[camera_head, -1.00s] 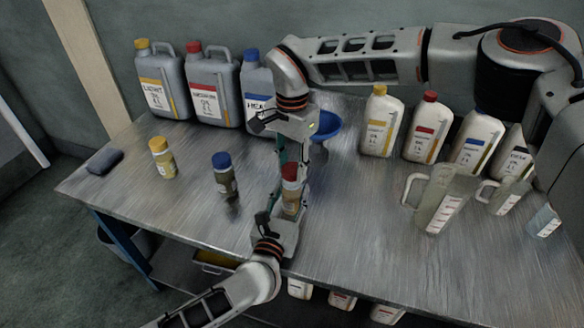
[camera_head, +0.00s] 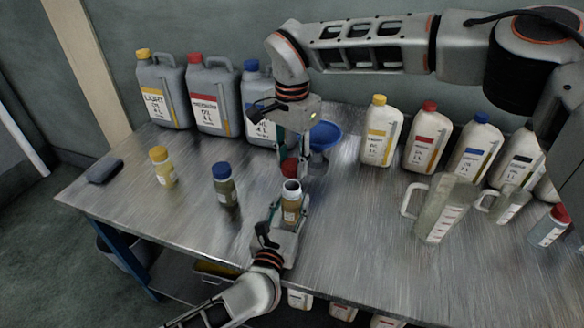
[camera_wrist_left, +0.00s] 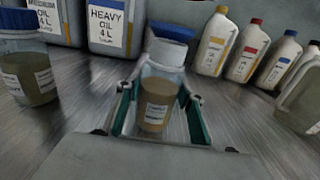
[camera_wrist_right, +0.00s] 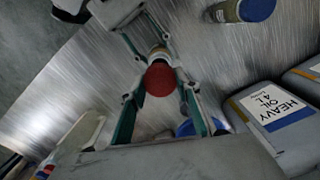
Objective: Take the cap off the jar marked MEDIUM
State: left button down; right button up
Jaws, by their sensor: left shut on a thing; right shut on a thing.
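The jar (camera_head: 291,203) with the brown contents stands upright in my left gripper (camera_head: 286,213), its mouth uncovered. The left wrist view shows the jar (camera_wrist_left: 158,92) between the fingers; its label is too blurred to read. My right gripper (camera_head: 291,165) is shut on the red cap (camera_head: 289,167), just above and behind the jar mouth in the head view. The cap is clear of the jar's rim there. The right wrist view shows the red cap (camera_wrist_right: 160,79) between the fingertips, with part of the jar beyond it.
A yellow-capped jar (camera_head: 163,168) and a blue-capped jar (camera_head: 224,187) stand to the left. A blue funnel (camera_head: 325,135) is close behind my right gripper. Grey canisters (camera_head: 212,98), white bottles (camera_head: 427,138) and measuring jugs (camera_head: 443,210) stand around.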

pick_arm(q)
jog(key=c, duration=1.2)
grip_release()
jog(key=shift+c, duration=0.2)
